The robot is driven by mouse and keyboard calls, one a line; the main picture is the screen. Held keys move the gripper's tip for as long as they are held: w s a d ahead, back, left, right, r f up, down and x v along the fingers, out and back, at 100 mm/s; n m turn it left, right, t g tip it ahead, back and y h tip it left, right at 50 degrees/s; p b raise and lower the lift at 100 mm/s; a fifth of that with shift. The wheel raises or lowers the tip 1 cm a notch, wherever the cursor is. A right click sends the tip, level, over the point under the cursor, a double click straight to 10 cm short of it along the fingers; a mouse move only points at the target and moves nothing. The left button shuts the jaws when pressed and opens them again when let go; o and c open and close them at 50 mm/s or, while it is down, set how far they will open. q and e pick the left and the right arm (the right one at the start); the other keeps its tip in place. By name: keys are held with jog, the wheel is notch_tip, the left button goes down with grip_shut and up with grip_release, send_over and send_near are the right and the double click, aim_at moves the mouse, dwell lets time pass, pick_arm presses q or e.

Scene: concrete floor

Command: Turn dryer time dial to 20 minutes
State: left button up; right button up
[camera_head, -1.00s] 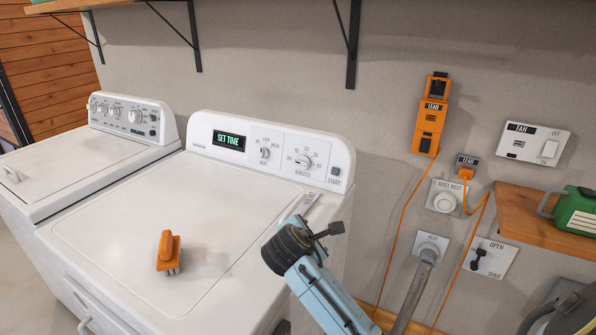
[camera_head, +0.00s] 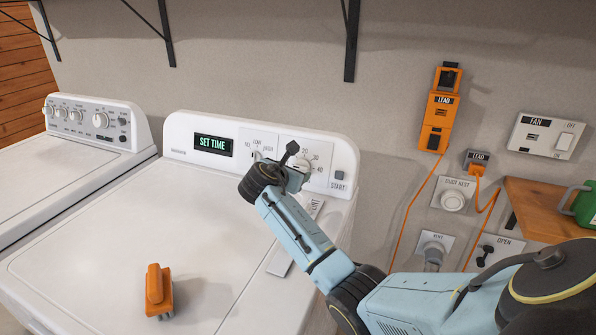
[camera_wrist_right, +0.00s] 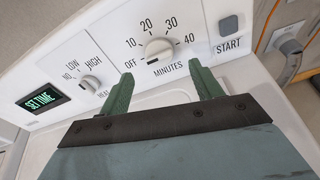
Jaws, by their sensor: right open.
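The dryer's time dial (camera_wrist_right: 158,50) is a round light knob on the control panel, ringed by OFF, 10, 20, 30 and 40 above MINUTES. In the head view my right gripper (camera_head: 296,172) partly hides the dial. The display (camera_head: 212,145) reads SET TIME. My left gripper is not in view.
The heat knob (camera_wrist_right: 90,84) is left of the dial, and the START button (camera_wrist_right: 229,25) is right. A washer (camera_head: 60,170) stands left; orange cords hang on the wall at right.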

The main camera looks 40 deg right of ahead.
aim_at(301, 168)
jog(key=b+x, duration=0.1)
jog(key=x, duration=0.4)
jog(key=shift+w+d, duration=0.2)
jog(key=shift+c, duration=0.3)
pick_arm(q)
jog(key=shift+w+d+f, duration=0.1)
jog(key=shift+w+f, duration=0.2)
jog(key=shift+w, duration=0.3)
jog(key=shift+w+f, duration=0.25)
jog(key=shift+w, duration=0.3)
pick_arm(e)
jog(key=shift+f, duration=0.1)
jog(key=c, duration=0.9)
